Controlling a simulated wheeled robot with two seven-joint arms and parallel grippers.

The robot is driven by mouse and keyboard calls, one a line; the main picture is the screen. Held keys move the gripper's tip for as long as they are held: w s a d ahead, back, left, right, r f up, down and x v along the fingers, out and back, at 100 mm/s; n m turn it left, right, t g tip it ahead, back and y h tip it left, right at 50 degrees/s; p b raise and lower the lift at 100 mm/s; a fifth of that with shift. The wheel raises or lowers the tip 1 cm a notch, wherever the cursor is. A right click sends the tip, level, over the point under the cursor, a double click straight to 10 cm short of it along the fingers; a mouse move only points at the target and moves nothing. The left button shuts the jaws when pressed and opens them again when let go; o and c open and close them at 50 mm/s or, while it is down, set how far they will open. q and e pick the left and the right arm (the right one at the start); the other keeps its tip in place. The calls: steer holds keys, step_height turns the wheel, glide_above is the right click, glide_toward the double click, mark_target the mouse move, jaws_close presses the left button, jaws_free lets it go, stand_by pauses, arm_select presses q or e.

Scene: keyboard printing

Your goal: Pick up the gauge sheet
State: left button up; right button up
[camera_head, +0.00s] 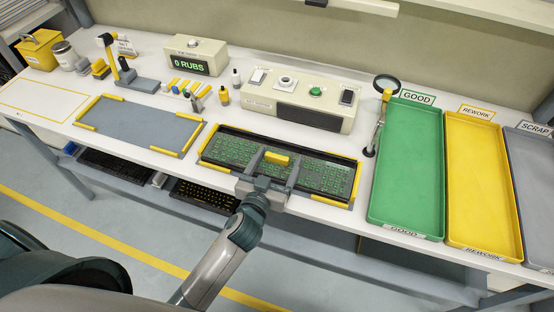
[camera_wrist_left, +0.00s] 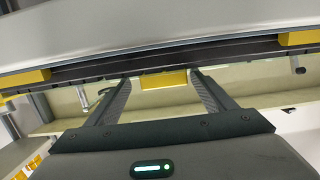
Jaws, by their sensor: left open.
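A dark panel with green key marks (camera_head: 230,151), which looks like the gauge sheet lying over a keyboard, sits between yellow corner guides on the bench. A small yellow block (camera_head: 277,158) stands at its middle, like a grip tab. My left gripper (camera_head: 277,159) is open, with one finger on each side of the yellow block. In the left wrist view the block (camera_wrist_left: 163,80) shows between the spread fingertips (camera_wrist_left: 160,78); contact cannot be told. The gripper hides part of the panel's front edge. My right gripper is not in view.
An empty grey mat (camera_head: 140,124) with yellow corners lies to the left. A beige box with a green button (camera_head: 315,91) stands behind. Green (camera_head: 408,170), yellow (camera_head: 482,190) and grey (camera_head: 532,180) trays lie to the right. A magnifier (camera_head: 387,84) stands beside the green tray.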

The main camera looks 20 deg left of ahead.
mark_target(281, 152)
arm_select(q)
steer(key=shift+w, duration=0.1)
steer(key=shift+w+a+p, duration=0.1)
steer(key=shift+w+p, duration=0.35)
steer(key=shift+w, duration=0.1)
steer(key=w, duration=0.1)
steer(key=w+p, duration=0.1)
steer(key=shift+w+a+f, duration=0.15)
steer(key=shift+w+f, duration=0.1)
steer(key=shift+w, duration=0.15)
steer(key=shift+w+f, duration=0.2)
steer(key=shift+w, duration=0.35)
steer(key=shift+c, duration=0.7)
steer(key=c, duration=1.4)
steer(key=shift+r, duration=0.1)
